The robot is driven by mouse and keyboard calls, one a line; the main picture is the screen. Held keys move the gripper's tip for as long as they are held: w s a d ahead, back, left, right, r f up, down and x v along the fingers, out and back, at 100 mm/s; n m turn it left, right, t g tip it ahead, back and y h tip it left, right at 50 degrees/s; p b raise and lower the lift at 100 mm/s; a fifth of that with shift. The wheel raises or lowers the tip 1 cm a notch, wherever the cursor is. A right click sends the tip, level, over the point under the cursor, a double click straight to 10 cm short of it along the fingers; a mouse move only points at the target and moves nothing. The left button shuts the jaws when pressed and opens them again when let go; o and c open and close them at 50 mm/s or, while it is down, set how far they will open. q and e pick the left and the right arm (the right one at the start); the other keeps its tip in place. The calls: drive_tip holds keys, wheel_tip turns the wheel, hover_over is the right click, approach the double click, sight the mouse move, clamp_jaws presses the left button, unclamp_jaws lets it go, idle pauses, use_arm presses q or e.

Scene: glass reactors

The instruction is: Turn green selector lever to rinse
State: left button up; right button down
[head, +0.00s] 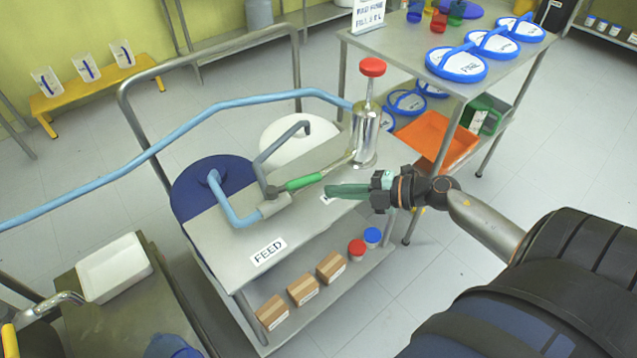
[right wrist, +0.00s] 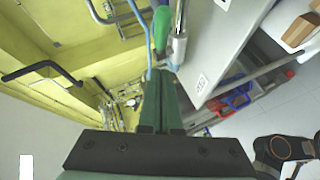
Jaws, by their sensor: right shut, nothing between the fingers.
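The green selector lever (head: 303,183) sits on a valve on top of the metal cart. Its handle points right, toward the metal cylinder. A FEED label (head: 267,252) lies on the cart top near the front edge. A second label (head: 327,199) is partly hidden by my gripper, and its text cannot be read. My right gripper (head: 331,190) is shut and empty, its green fingers just right of the lever's tip. In the right wrist view the shut fingers (right wrist: 158,85) point toward the green lever (right wrist: 138,12) at the top. My left gripper is not in view.
A metal cylinder with a red knob (head: 366,125) stands behind my right gripper. Blue pipes (head: 235,103) run over the cart to the valve. Boxes (head: 302,288) and capped jars sit on the lower shelf. A table with blue-rimmed lids (head: 456,64) stands at back right.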

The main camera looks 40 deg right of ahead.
sight(302, 185)
drive_tip(key=w+f, duration=0.1)
drive_tip(key=w, duration=0.2)
drive_tip(key=w+a+f+b, duration=0.1)
drive_tip(key=w, duration=0.1)
drive_tip(key=shift+w+f, duration=0.15)
drive_tip(key=shift+f, duration=0.15)
drive_tip(key=shift+w, duration=0.2)
